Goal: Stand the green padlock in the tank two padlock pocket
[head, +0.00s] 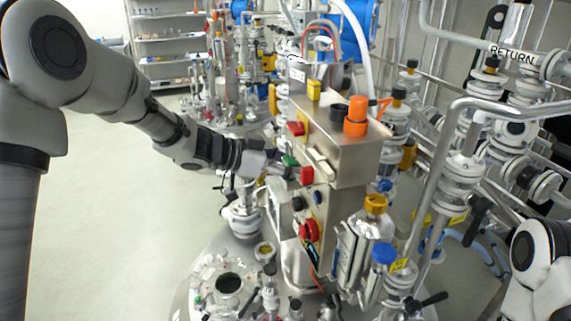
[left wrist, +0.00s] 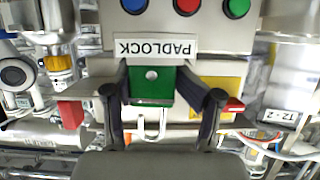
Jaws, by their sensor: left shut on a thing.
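The green padlock (head: 289,160) is at the side of the steel control box in the head view. It also shows in the left wrist view (left wrist: 152,88), with its pale shackle (left wrist: 150,126) pointing down in that picture. My left gripper (head: 277,163) is shut on its body, one finger on each side. A white label reading PADLOCK (left wrist: 155,48), upside down in the wrist view, is right by the end of the body away from the shackle. I cannot tell whether the body is inside a pocket. My right gripper is out of view.
Red blocks (head: 296,128) (head: 306,174) and a yellow block (head: 314,90) are on the control box (head: 345,160) close to my gripper. Blue, red and green buttons (left wrist: 187,5) show beyond the label. Pipes and valves crowd the right; open floor (head: 120,220) lies left.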

